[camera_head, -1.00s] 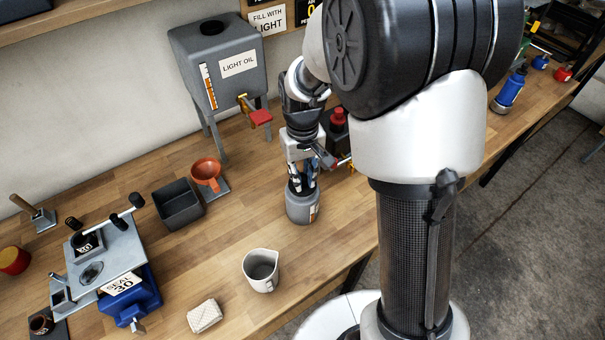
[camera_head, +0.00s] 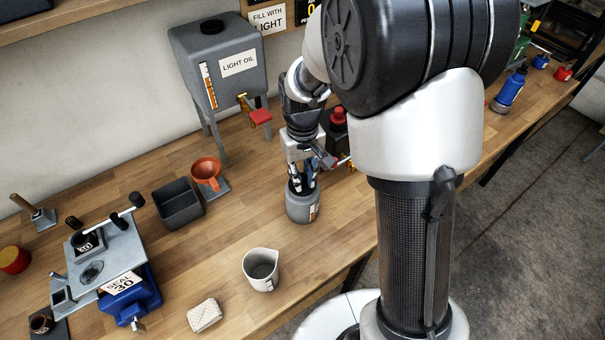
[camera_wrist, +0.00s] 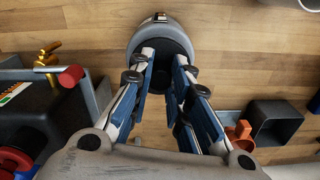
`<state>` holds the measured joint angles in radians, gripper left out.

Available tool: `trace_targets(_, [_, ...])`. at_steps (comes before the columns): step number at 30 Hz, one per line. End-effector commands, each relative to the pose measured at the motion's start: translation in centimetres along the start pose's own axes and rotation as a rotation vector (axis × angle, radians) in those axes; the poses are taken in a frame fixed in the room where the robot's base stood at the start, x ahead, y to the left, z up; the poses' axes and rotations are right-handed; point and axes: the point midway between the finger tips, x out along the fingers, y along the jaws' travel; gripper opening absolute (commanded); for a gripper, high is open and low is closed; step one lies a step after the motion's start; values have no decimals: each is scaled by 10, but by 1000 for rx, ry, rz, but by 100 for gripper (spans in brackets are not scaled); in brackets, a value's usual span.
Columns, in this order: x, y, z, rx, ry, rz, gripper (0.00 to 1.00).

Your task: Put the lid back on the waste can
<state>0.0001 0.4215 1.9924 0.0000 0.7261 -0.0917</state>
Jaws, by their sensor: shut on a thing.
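A grey can (camera_head: 302,210) with a white and orange label stands upright on the wooden bench, right of the orange funnel. It also shows at the top of the wrist view (camera_wrist: 165,27), with a dark top facing me. My gripper (camera_head: 302,188) points down at the can's top. In the wrist view my gripper's (camera_wrist: 166,64) blue-lined fingers come together over the dark top, shut on what looks like the lid (camera_wrist: 160,62). The fingers hide much of it, and I cannot tell whether it is fully seated.
A dark square bin (camera_head: 178,205) and an orange funnel (camera_head: 206,172) stand left of the can.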

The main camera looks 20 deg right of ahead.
Motion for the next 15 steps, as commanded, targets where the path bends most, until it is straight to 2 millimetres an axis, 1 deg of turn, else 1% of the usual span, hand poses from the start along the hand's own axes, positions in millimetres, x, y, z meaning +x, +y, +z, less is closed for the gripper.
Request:
trace_targets(9, [0, 0, 0, 0, 0, 0, 1])
trace_targets(10, [0, 0, 0, 0, 0, 0, 18])
trace_targets(15, [0, 0, 0, 0, 0, 0, 29])
